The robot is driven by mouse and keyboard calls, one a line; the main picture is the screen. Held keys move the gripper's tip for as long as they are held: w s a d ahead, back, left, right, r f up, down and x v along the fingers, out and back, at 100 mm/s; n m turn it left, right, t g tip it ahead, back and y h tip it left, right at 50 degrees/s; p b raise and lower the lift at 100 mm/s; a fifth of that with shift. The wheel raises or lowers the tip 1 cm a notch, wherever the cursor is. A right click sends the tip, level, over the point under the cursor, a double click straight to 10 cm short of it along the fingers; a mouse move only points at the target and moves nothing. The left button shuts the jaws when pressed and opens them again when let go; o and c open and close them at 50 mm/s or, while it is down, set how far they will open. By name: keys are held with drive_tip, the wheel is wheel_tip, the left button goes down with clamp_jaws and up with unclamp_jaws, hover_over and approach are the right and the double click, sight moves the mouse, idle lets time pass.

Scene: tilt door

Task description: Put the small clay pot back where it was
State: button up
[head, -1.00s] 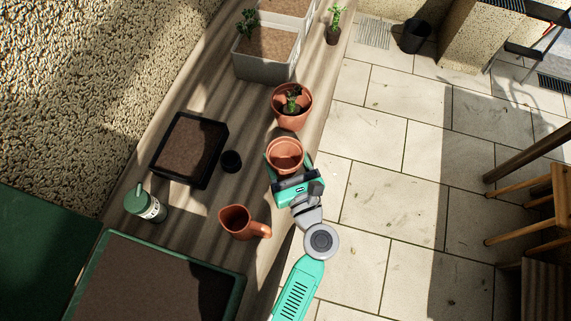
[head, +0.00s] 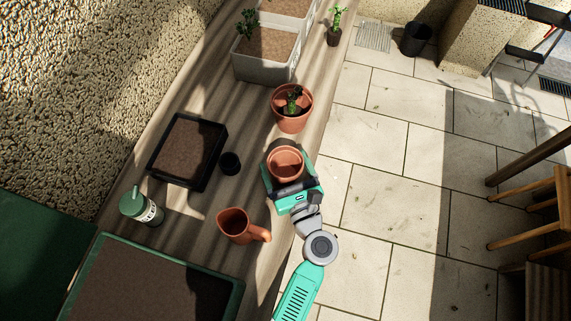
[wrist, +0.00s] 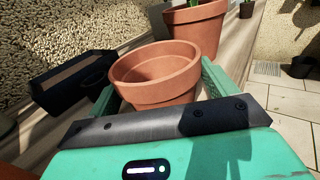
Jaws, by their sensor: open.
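The small clay pot (head: 286,162) is empty and upright near the right edge of the wooden bench (head: 262,238). It also shows in the wrist view (wrist: 157,76). My gripper (head: 286,168) is open around the pot, with one finger on each side. In the wrist view the green fingers (wrist: 158,90) flank the pot low down, and the gripper body hides its base. I cannot tell whether the pot rests on the bench or whether either finger touches it.
A larger clay pot with a plant (head: 292,108) stands just beyond the small pot. A terracotta jug (head: 238,225) is at the near left. A small black pot (head: 230,163) and a black soil tray (head: 187,150) lie left. A grey planter (head: 265,62) stands farther back.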

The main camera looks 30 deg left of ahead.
drive_tip(key=shift+s+d+r, duration=0.15)
drive_tip(key=shift+d+r, duration=0.05)
drive_tip(key=p+v, duration=0.2)
drive_tip(key=v, duration=0.9)
drive_tip(key=shift+s+d, duration=0.15)
drive_tip(key=shift+d, duration=0.05)
drive_tip(key=w+r+n+t+h, duration=0.1)
drive_tip(key=w+r+n+h, duration=0.1)
drive_tip(key=w+r+n, duration=0.5)
drive_tip(key=w+d+r+n+t+h, duration=0.1)
drive_tip(key=r+n, duration=0.4)
drive_tip(key=r, duration=0.6)
drive_tip(key=w+r+n+t+h, duration=0.1)
drive_tip(key=w+r+n+h, duration=0.1)
drive_tip(key=w+r+n, duration=0.55)
drive_tip(key=s+d+r+n+t+h, duration=0.1)
drive_tip(key=s+r+n+t+h, duration=0.1)
drive_tip(key=r, duration=0.8)
drive_tip(key=s+d+r+n+t+h, duration=0.2)
drive_tip(key=s+r+n+t+h, duration=0.1)
drive_tip(key=s+r, duration=0.4)
drive_tip(key=s+d+r+n+t+h, duration=0.1)
drive_tip(key=s+r+n+t+h, duration=0.1)
drive_tip(key=r, duration=1.2)
drive_tip(key=shift+s+d+t+h, duration=0.3)
drive_tip(key=shift+s+t+h, duration=0.2)
drive_tip(key=shift+s+t, duration=0.7)
